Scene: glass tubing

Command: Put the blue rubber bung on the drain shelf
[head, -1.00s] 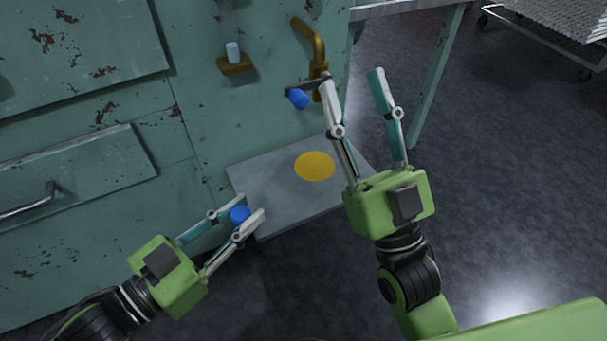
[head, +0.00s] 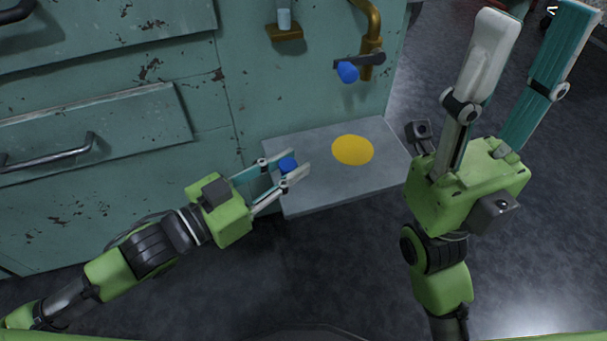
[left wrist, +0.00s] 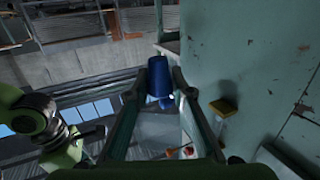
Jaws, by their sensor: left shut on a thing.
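My left gripper (head: 294,172) is shut on a blue rubber bung (head: 287,164). In the head view the bung overlaps the left part of the grey drain shelf (head: 310,198); its height above the shelf is hard to tell. The shelf has a yellow disc (head: 352,150) on it, clear of the bung. In the left wrist view the held bung (left wrist: 158,76) sits between the fingertips. My right gripper (head: 535,22) is open and empty, right of the shelf and close to the camera.
A second blue piece (head: 347,72) sits at a dark lever by the brass tap (head: 372,45), above the shelf. A pale cylinder (head: 284,19) stands on a small brass bracket (head: 284,32). A green cabinet wall (head: 180,60) is behind; bare floor lies in front of the shelf.

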